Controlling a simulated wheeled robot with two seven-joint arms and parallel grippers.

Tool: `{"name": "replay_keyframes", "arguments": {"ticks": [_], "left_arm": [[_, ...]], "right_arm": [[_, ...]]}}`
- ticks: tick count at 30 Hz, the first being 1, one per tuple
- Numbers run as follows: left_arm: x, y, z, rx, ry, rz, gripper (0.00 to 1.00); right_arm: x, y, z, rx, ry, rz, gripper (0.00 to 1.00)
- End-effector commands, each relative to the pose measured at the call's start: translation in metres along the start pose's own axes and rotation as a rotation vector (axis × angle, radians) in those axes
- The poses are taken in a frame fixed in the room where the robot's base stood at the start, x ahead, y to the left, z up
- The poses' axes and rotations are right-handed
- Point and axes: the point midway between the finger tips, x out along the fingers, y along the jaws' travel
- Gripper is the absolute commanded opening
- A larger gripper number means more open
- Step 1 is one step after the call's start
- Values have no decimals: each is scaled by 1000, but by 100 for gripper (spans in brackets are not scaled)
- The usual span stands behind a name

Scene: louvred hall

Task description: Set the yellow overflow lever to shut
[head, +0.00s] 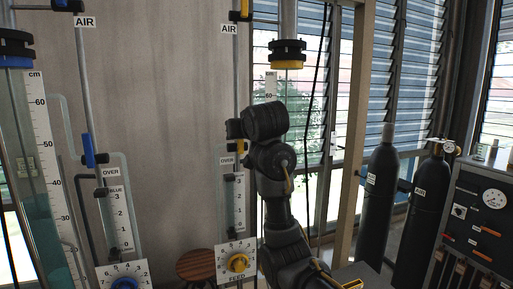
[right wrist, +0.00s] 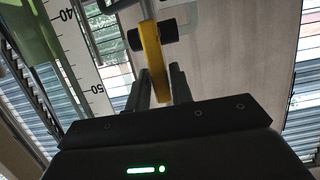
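The yellow overflow lever (head: 241,146) shows in part in the head view, upright just above the OVER label on the right-hand column. My right arm hides some of the fitting around it. In the right wrist view the lever (right wrist: 152,55) runs from a dark pivot down between the two dark fingers. My right gripper (right wrist: 160,85) has one finger close against each side of the lever and looks shut on it. In the head view its fingertips are hidden behind my own arm. My left gripper is not in view.
A blue lever (head: 88,150) sits on the left-hand column. A yellow FEED dial (head: 237,263) is below the right column. Dark gas cylinders (head: 378,200) and a gauge panel (head: 485,215) stand at the right. A wooden stool (head: 196,265) is low in the middle.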

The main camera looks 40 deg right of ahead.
Motion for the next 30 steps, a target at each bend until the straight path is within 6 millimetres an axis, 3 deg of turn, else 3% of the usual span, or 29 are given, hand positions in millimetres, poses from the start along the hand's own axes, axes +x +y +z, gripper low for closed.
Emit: {"name": "replay_keyframes", "arguments": {"ticks": [1, 4, 14, 24, 30], "left_arm": [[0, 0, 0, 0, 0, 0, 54], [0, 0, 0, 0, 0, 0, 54], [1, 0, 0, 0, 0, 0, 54], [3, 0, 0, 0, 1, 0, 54], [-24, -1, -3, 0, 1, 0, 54]], "right_arm": [[0, 0, 0, 1, -1, 0, 29], [0, 0, 1, 2, -2, -1, 42], [-4, 0, 2, 4, -3, -1, 42], [-45, -1, 8, 1, -6, -1, 42], [-64, 0, 7, -2, -5, 1, 42]]}}
